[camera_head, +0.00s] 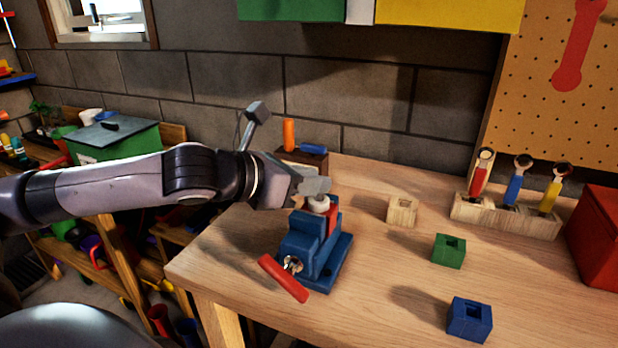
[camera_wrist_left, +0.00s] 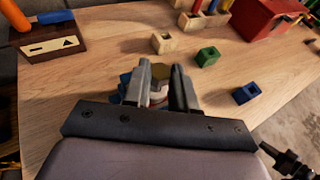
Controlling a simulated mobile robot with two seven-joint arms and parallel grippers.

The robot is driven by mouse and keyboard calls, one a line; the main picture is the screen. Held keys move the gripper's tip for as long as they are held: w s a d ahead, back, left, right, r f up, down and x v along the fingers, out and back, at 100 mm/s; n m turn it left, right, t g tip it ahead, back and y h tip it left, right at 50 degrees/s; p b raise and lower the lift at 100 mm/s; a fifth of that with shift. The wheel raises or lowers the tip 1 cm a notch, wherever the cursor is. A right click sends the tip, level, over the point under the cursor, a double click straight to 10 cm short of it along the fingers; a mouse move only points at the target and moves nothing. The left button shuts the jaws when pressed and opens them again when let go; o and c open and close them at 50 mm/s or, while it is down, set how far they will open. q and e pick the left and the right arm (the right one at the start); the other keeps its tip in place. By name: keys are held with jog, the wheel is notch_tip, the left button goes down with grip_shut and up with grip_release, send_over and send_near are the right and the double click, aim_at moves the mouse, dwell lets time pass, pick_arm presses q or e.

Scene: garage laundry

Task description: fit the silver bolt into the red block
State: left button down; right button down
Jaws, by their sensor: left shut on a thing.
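My left gripper (camera_head: 316,190) is above the blue vise (camera_head: 300,250) on the workbench, shut on the silver bolt (camera_head: 319,204). In the left wrist view, the bolt's hexagonal head (camera_wrist_left: 161,74) shows brownish between the fingers (camera_wrist_left: 160,88), with a pale part below. The red block (camera_head: 333,216) stands in the vise's jaws, directly under and beside the bolt, mostly hidden by vise and gripper. I cannot tell whether the bolt's tip is inside the block or only above it. My right gripper is not in view.
A wooden block (camera_head: 402,211), a green block (camera_head: 449,251) and a blue block (camera_head: 469,319), each with a hole, stand to the right. A tool rack (camera_head: 505,217) and red box (camera_head: 597,238) are farther right. The vise's red handle (camera_head: 283,279) juts toward the front edge.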

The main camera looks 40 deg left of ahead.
pick_arm(q)
jog(key=shift+f, duration=0.25)
jog(key=shift+f+b, duration=0.55)
jog(key=shift+f, duration=0.2)
jog(key=c, duration=0.8)
grip_release()
jog(key=shift+s+a, duration=0.1)
jog(key=shift+a, duration=0.05)
